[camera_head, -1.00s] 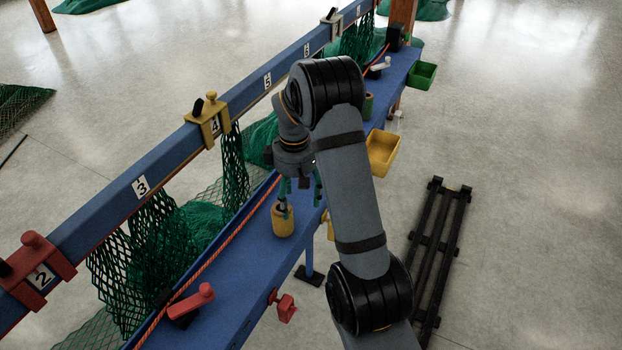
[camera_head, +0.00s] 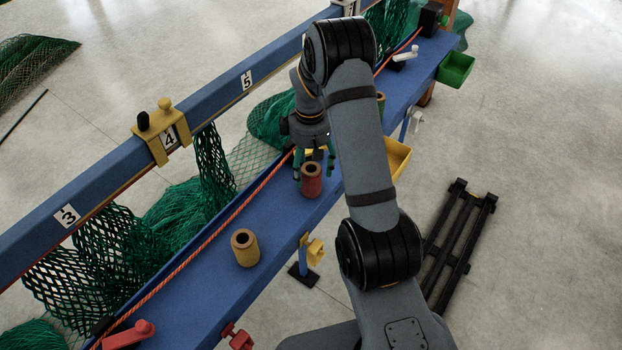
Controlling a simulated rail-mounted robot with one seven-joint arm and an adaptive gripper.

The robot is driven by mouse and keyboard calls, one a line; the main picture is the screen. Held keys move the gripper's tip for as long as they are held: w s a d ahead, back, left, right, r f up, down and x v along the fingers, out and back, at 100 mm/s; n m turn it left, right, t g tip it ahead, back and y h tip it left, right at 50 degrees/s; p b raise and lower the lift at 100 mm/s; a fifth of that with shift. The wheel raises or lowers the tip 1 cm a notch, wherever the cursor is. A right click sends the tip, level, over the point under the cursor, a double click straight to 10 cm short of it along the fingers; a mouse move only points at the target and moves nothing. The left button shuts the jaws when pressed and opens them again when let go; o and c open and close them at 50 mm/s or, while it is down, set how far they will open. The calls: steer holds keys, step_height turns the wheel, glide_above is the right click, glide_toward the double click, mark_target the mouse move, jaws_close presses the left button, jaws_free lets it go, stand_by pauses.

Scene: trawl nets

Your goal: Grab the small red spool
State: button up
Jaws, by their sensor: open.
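The small red spool (camera_head: 311,181) stands upright on the blue bench, right of the orange rope. My gripper (camera_head: 314,164) points down just behind and above it. Its green-tipped fingers are apart, one at the left of the spool's top and another at its right. The spool covers part of the space between the fingers, so I cannot tell whether they touch it.
A yellow spool (camera_head: 245,248) stands nearer on the blue bench (camera_head: 205,292). A green spool (camera_head: 380,104) is partly behind my arm. An orange rope (camera_head: 215,236) runs along the bench beside green nets (camera_head: 180,212). A yellow bin (camera_head: 399,157) and a green bin (camera_head: 457,68) hang on the right edge.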

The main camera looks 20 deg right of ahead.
mark_target(311, 184)
steer(key=shift+s+f+p, duration=0.2)
steer(key=shift+f+p, duration=0.4)
steer(key=shift+f, duration=0.95)
steer(key=shift+s+f+p, duration=0.15)
steer(key=shift+f+p, duration=0.4)
steer(key=shift+f, duration=1)
steer(key=shift+c, duration=0.6)
steer(key=c, duration=1.1)
steer(key=shift+r, duration=0.1)
steer(key=shift+c, duration=0.6)
